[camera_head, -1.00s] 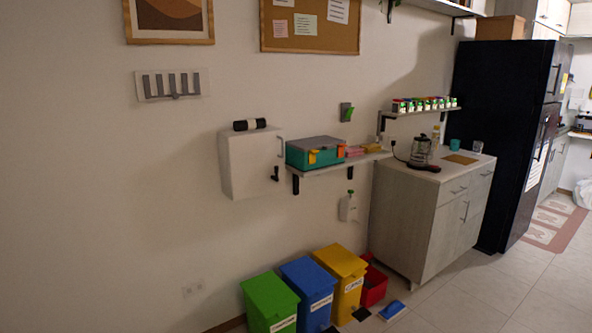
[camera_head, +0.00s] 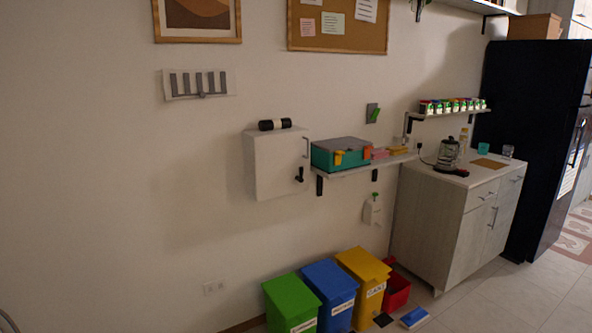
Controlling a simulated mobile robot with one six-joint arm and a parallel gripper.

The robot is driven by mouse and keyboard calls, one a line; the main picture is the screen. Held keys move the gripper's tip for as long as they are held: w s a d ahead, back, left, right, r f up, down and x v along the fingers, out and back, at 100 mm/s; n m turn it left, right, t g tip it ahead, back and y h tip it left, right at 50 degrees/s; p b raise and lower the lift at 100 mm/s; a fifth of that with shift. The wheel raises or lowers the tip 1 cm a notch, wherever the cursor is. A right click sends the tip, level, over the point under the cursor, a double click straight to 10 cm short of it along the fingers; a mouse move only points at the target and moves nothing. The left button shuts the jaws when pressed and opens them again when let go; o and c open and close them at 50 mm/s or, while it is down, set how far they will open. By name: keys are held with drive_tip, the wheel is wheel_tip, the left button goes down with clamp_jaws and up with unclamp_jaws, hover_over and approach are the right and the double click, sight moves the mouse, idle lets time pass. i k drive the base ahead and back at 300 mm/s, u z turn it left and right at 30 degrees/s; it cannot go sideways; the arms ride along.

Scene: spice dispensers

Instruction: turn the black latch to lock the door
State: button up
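A white wall cabinet (camera_head: 275,166) hangs on the wall near the middle of the view. Its door (camera_head: 283,164) looks closed. A black latch (camera_head: 299,175) sits low on the cabinet's right side, and a grey bar handle (camera_head: 306,147) is above it. The latch is too small to tell its exact angle. My gripper does not show in this view.
A shelf (camera_head: 345,173) with a green toolbox (camera_head: 332,155) adjoins the cabinet's right side. Green (camera_head: 291,300), blue (camera_head: 330,291) and yellow (camera_head: 365,284) bins stand below. A counter (camera_head: 432,207) and black fridge (camera_head: 531,140) are at right.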

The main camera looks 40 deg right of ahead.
sight(301, 179)
drive_tip(key=i, duration=0.9)
drive_tip(key=z, duration=0.05)
